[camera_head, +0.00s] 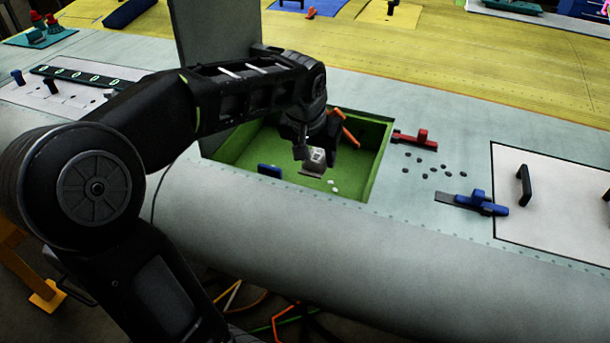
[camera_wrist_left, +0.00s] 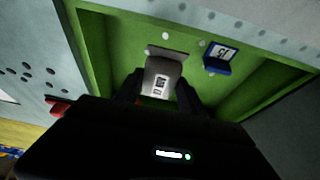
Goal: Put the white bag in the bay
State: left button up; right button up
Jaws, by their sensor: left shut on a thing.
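The white bag (camera_head: 315,161) looks grey-white with a printed label. My left gripper (camera_head: 312,150) is shut on it and holds it over the green bay (camera_head: 372,160), an open recess in the wing. In the left wrist view the bag (camera_wrist_left: 162,78) sits between the fingers (camera_wrist_left: 160,88), with the green bay floor (camera_wrist_left: 130,48) behind it. I cannot tell whether the bag touches the floor. The upper part of the bag is partly hidden by the fingers. My right gripper is not in view.
A blue item with a label (camera_wrist_left: 219,57) lies in the bay; its blue edge (camera_head: 269,170) shows in the head view. An orange bar (camera_head: 345,127) is at the bay's back. A raised panel (camera_head: 215,35) stands at the left. Red (camera_head: 412,138) and blue (camera_head: 478,202) clamps sit to the right.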

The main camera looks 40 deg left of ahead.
pick_arm(q)
jog(key=shift+w+a+f, duration=0.1)
jog(key=shift+w+f, duration=0.1)
jog(key=shift+s, duration=0.1)
jog(key=shift+f+p, duration=0.4)
jog(key=shift+f, duration=2.7)
jog(key=shift+f, duration=1.85)
jog(key=shift+f, duration=0.25)
jog(key=o, duration=1.4)
jog(key=shift+r, duration=0.1)
